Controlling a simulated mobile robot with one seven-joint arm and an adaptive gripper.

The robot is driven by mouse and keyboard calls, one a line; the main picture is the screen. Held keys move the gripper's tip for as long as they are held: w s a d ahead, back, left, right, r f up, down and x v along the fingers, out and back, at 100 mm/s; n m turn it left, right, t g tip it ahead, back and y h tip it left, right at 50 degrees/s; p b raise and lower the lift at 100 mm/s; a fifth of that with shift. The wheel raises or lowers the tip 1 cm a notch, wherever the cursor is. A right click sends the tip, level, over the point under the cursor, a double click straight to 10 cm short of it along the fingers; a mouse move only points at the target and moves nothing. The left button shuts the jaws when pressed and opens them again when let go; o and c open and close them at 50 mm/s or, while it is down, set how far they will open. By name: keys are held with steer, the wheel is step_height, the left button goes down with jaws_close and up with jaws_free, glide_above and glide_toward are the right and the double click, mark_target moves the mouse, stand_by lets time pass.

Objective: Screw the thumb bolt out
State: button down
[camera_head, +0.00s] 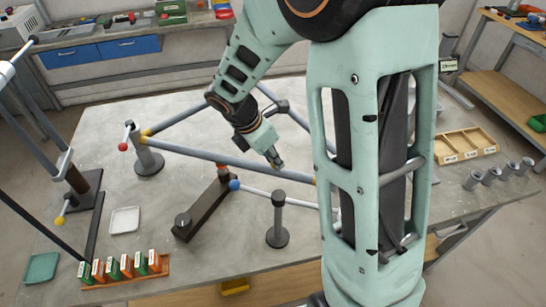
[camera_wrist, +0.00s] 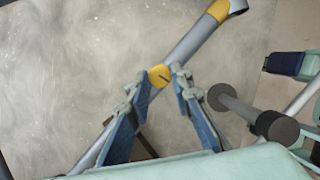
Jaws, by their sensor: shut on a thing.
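The thumb bolt (camera_wrist: 160,76) shows in the wrist view as a round yellow head with a dark slot, on or beside a grey frame tube (camera_wrist: 190,45). My gripper (camera_wrist: 159,74) has its two fingertips on either side of the yellow head and is shut on it. In the head view my gripper (camera_head: 276,163) points down by the long grey tube (camera_head: 215,157) of the frame on the table. The bolt is hidden there behind the gripper. How far the bolt sits in its hole cannot be told.
The worktable (camera_head: 185,108) carries posts (camera_head: 279,225), a dark bar fixture (camera_head: 205,207), a white tray (camera_head: 125,220) and a rack of labelled boxes (camera_head: 125,268). A wooden divided tray (camera_head: 465,146) and several grey cups (camera_head: 490,177) stand at right.

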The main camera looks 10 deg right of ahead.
steer(key=shift+s+f, duration=0.15)
steer(key=shift+f, duration=0.05)
steer(key=c, duration=1.7)
jaws_free()
steer(key=shift+r, duration=0.1)
steer(key=shift+r, duration=0.1)
steer(key=shift+a+r, duration=0.15)
steer(key=shift+r, duration=0.15)
steer(key=v, duration=1.1)
steer(key=shift+a, duration=0.1)
